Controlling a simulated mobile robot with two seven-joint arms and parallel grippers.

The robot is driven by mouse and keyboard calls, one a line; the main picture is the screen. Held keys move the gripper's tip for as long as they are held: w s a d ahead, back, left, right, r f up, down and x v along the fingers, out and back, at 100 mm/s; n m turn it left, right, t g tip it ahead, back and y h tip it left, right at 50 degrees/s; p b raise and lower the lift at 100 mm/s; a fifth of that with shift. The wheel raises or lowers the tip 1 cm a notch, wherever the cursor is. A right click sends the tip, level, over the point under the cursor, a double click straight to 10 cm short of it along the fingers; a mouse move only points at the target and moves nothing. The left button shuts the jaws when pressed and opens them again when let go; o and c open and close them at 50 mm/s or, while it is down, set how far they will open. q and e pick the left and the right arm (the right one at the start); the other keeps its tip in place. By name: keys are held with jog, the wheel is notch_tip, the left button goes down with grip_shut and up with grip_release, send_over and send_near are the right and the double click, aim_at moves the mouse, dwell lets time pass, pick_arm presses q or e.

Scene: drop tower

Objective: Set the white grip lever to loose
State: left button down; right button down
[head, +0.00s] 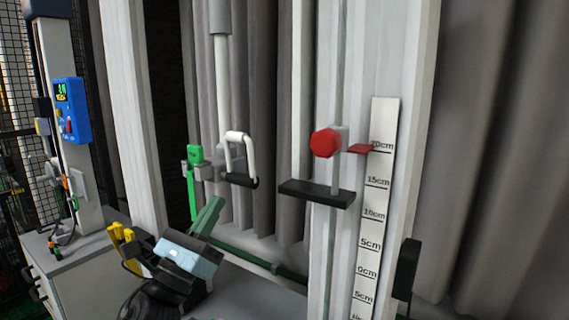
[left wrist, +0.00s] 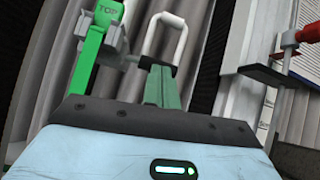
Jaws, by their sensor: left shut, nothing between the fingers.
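The white grip lever (head: 231,152) is a bent white loop with a black lower bar, beside a grey clamp (head: 205,172) on a vertical grey rod. In the left wrist view the white lever (left wrist: 182,33) stands up just beyond my fingers. My left gripper (head: 214,203) has a light blue body and green fingers. It is shut and empty, below and a little left of the lever in the head view. In the left wrist view its fingers (left wrist: 156,72) overlap the lever's lower part; contact cannot be told. My right gripper is not in view.
A green strip marked TOP (left wrist: 94,60) hangs left of the clamp. To the right are a black plate (head: 316,194), a red knob (head: 325,142) and a centimetre scale (head: 378,200). A blue display box (head: 72,110) is on a post at left. Grey curtains hang behind.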

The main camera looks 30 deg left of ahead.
aim_at(242, 175)
pick_arm(q)
jog(key=shift+d+r+m+h, duration=0.2)
jog(key=shift+r+m+h, duration=0.05)
jog(key=shift+r+m, duration=0.3)
jog(key=shift+d+r+m+h, duration=0.25)
jog(key=shift+r+m, duration=0.2)
jog(key=shift+r, duration=0.2)
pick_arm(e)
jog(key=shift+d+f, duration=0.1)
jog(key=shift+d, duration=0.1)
pick_arm(q)
jog(key=shift+a, duration=0.1)
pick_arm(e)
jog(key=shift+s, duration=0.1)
